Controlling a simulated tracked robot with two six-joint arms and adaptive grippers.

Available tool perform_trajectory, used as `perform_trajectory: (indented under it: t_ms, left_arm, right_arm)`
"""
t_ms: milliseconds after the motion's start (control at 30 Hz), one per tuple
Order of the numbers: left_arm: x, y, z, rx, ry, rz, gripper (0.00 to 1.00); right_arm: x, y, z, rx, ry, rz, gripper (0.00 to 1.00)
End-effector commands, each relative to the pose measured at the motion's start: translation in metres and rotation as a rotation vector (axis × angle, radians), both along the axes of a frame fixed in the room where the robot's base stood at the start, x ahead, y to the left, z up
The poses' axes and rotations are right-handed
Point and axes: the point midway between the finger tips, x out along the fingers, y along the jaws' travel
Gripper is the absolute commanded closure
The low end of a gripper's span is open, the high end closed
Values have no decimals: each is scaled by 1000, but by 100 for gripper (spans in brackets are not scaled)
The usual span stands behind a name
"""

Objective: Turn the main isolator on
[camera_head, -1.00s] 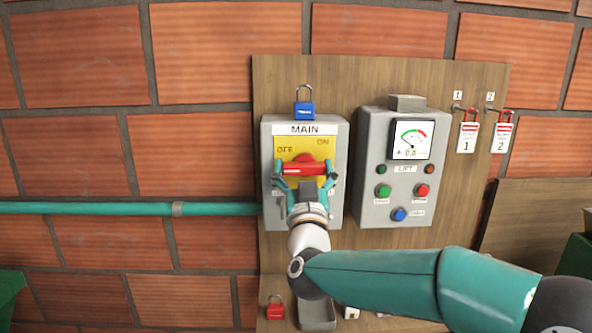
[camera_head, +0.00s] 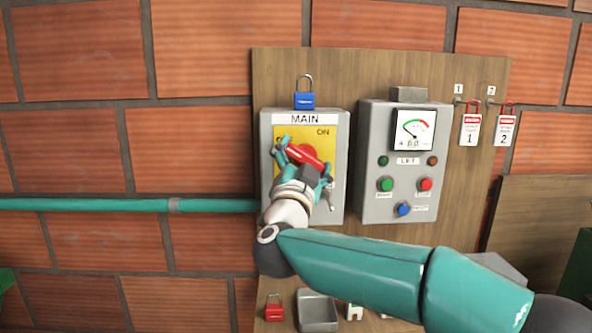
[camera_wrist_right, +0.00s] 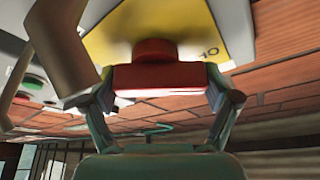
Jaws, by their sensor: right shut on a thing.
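The main isolator is a grey box (camera_head: 335,150) marked MAIN, with a yellow plate (camera_head: 327,141) that reads ON at its upper right. Its red handle (camera_head: 305,156) is tilted, from upper left to lower right. In the right wrist view the red handle (camera_wrist_right: 160,77) lies between the two fingers, in front of the yellow plate (camera_wrist_right: 190,30). My left gripper is not in view.
A blue padlock (camera_head: 304,100) sits on top of the isolator box. The lift panel (camera_head: 398,165), with a gauge and buttons, is just to the right. Tags 1 (camera_head: 469,129) and 2 (camera_head: 503,130) hang farther right. A red padlock (camera_head: 274,312) and a grey tray (camera_head: 317,312) are below.

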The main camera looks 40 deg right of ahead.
Motion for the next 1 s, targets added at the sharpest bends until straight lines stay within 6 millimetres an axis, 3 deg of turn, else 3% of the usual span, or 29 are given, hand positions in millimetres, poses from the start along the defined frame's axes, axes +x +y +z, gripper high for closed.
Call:
perform_trajectory:
  t_ms: [333,1000]
  left_arm:
    - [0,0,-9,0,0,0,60]
    - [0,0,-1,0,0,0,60]
  right_arm:
    - [2,3,1,279,-170,11,47]
    - [0,-1,3,755,-463,10,47]
